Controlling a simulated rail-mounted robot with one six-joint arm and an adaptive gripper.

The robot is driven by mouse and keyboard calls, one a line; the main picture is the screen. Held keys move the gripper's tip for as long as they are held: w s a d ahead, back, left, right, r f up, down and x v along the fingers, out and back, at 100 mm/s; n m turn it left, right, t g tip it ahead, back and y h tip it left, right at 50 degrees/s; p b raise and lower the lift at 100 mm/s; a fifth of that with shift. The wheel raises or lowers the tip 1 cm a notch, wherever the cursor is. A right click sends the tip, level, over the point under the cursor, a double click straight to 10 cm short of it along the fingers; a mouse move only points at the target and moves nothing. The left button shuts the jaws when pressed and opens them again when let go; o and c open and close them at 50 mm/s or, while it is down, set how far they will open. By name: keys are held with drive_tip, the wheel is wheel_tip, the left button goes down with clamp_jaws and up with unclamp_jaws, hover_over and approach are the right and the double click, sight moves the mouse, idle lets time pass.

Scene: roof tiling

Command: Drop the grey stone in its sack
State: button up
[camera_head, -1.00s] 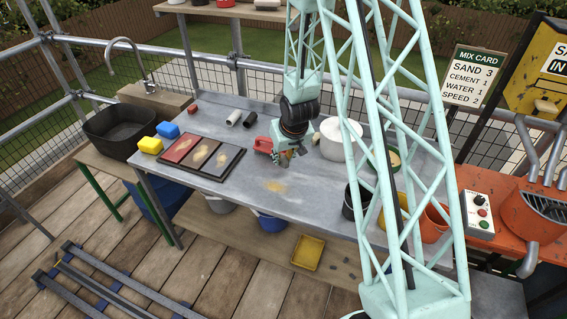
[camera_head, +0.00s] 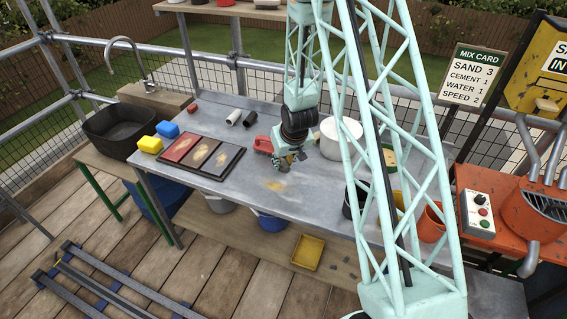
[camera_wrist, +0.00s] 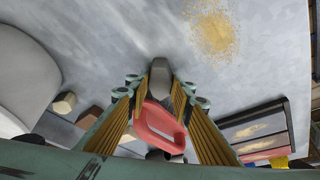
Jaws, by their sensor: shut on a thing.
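A grey stone-like piece (camera_wrist: 160,77) shows between the fingertips of my gripper (camera_wrist: 160,88) in the wrist view. The fingers are shut on it, and it hangs over the grey tabletop. In the head view my gripper (camera_head: 287,164) is low over the middle of the table, right of the three-panel tray; the piece is too small to make out clearly there. A red handled tool (camera_wrist: 160,127) shows beyond the fingers in the wrist view, and beside my gripper in the head view (camera_head: 263,144). I cannot make out a sack in either view.
A tray (camera_head: 203,158) with red, grey and dark panels lies left on the table (camera_head: 250,200). A white tub (camera_head: 340,138) stands close right of my gripper. A tan sandy patch (camera_head: 275,185) lies in front. Yellow (camera_head: 150,145) and blue (camera_head: 168,129) blocks lie at left.

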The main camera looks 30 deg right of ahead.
drive_tip(key=shift+f, duration=0.15)
drive_tip(key=o, duration=0.9)
drive_tip(key=shift+s+r, duration=0.1)
drive_tip(key=shift+r, duration=0.25)
drive_tip(key=shift+p+v, duration=0.75)
drive_tip(key=shift+v, duration=5)
drive_tip(key=shift+r, duration=0.2)
